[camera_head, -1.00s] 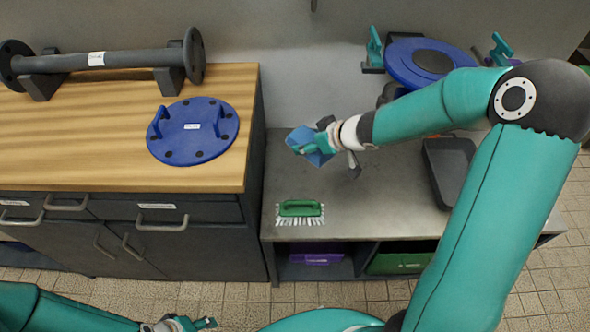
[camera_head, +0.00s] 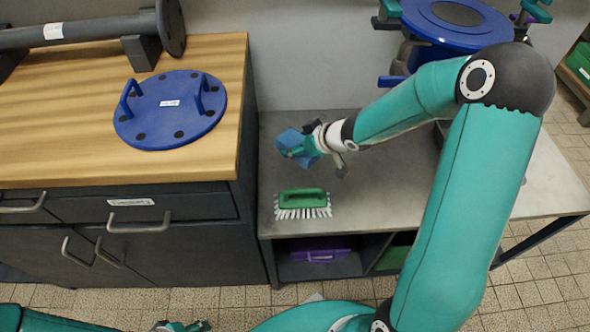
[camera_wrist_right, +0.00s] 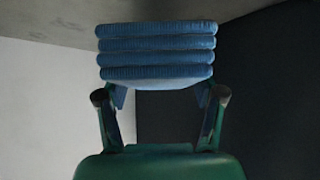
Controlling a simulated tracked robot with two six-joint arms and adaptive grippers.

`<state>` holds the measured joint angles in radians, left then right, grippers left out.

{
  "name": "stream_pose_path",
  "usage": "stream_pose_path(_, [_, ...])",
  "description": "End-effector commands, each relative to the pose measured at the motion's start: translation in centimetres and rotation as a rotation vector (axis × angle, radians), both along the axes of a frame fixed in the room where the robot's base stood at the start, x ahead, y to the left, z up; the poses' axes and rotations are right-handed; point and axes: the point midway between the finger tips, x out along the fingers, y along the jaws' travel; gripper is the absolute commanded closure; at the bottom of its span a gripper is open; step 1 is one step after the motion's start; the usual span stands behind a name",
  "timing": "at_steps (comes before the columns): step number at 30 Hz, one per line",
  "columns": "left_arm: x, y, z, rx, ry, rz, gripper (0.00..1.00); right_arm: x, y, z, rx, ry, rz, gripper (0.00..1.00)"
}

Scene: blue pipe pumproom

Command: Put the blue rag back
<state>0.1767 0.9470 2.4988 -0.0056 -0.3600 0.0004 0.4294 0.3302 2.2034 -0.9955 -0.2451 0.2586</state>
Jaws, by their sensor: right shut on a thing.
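The blue rag (camera_head: 291,140) is folded into a thick stack of layers. My right gripper (camera_head: 304,147) is shut on it, above the left part of the grey metal bench (camera_head: 385,190). In the right wrist view the rag (camera_wrist_right: 157,48) sits between the two fingertips (camera_wrist_right: 160,98), its ribbed folded edges facing the camera. Whether the rag touches the bench top cannot be told. My left gripper (camera_head: 183,326) is at the bottom edge of the head view, partly cut off, and its jaws are too small to judge.
A green-handled brush (camera_head: 302,203) lies on the bench in front of the rag. The wooden-topped cabinet (camera_head: 60,110) rises higher just left, holding a blue flange cover (camera_head: 170,108) and a grey pipe (camera_head: 85,32). A purple box (camera_head: 318,250) is in the shelf below.

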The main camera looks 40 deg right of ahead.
Motion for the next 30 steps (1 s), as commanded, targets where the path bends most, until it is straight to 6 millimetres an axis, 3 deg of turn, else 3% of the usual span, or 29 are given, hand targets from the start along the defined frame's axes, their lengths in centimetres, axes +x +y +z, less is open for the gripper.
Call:
stream_pose_path(1, [0.0,0.0,-1.1,0.000,0.000,0.000,0.52,0.0,0.0,-1.3,0.002,-0.001,-0.001,0.72])
stream_pose_path(8, [0.0,0.0,-1.8,0.000,-0.001,0.000,0.52,0.0,0.0,-2.7,0.001,0.000,-0.001,0.72])
stream_pose_path(15, [0.0,0.0,-3.9,0.000,0.000,0.000,0.52,-0.1,-0.1,-6.0,0.002,0.000,-0.002,0.72])
stream_pose_path(28, [0.0,0.0,-4.2,0.000,-0.001,0.000,0.52,-0.1,-0.1,-6.5,0.000,-0.001,-0.001,0.72])
stream_pose_path(29, [0.0,0.0,-4.1,0.000,0.000,0.000,0.52,-0.1,-0.1,-6.4,0.000,-0.001,-0.002,0.29])
stream_pose_path(30, [0.0,0.0,-4.0,0.000,-0.001,0.000,0.52,-0.1,-0.1,-6.3,0.000,-0.001,-0.002,0.22])
